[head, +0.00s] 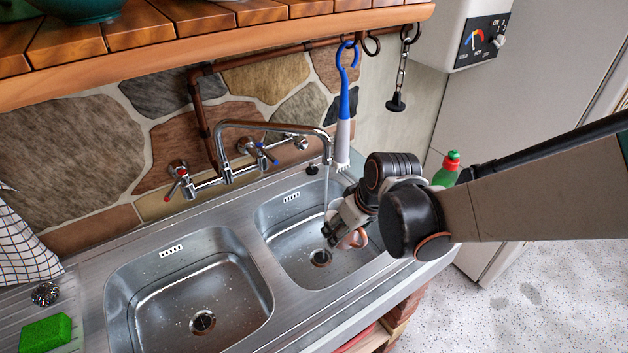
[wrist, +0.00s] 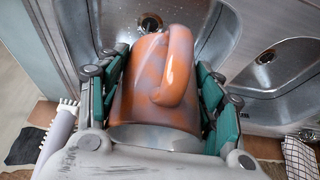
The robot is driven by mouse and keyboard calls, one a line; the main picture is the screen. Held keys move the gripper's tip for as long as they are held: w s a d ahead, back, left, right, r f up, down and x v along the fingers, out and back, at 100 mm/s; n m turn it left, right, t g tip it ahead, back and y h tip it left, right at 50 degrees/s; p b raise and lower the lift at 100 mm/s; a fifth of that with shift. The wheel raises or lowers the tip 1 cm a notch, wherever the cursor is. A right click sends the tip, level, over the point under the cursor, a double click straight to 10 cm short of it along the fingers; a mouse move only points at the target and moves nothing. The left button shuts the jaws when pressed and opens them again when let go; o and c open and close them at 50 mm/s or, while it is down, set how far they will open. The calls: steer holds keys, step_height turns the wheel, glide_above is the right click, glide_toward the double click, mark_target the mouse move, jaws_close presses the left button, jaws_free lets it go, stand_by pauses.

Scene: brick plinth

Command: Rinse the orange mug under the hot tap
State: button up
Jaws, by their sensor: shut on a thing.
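My gripper (head: 340,232) is shut on the orange mug (head: 357,239), low over the right basin (head: 287,222). In the head view my gripper hides most of the mug. In the wrist view the mug (wrist: 145,95) sits between the green finger pads, its handle facing the camera, with greyish patches on its orange surface. The tap spout (head: 290,127) reaches over the right basin, and a thin stream of water (head: 326,190) falls from it beside my gripper. I cannot tell whether it hits the mug. The red-marked tap handle (head: 177,182) is left, the blue-marked one (head: 262,154) right.
The empty left basin (head: 190,285) lies beside the right one. A blue and white brush (head: 345,110) hangs above the right basin's back edge. A green bottle (head: 447,170) stands right of my wrist. A green sponge (head: 46,333) lies on the drainer at left.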

mark_target(361, 229)
steer(key=w+a+f+b, duration=0.2)
steer(key=w, duration=0.7)
steer(key=shift+w+a, duration=0.2)
steer(key=shift+a, duration=0.1)
steer(key=shift+d, duration=0.25)
stand_by(0.6)
steer(key=shift+w+d, duration=0.15)
steer(key=shift+d, duration=0.2)
steer(key=shift+s+d, duration=0.35)
steer(key=shift+s, duration=0.95)
steer(key=shift+s+d, duration=0.4)
steer(key=shift+s, duration=0.95)
steer(key=shift+s+d, duration=0.35)
steer(key=shift+s, duration=0.95)
steer(key=shift+s+d+r+p, duration=0.3)
steer(key=shift+s+r+p, duration=0.6)
steer(key=shift+s, duration=0.1)
steer(key=shift+s+d+r+p, duration=0.25)
steer(key=shift+s+r+p, duration=0.5)
steer(key=shift+s+r, duration=0.2)
steer(key=shift+s+d+r, duration=0.1)
steer(key=shift+s+r, duration=0.1)
steer(key=shift+s, duration=0.3)
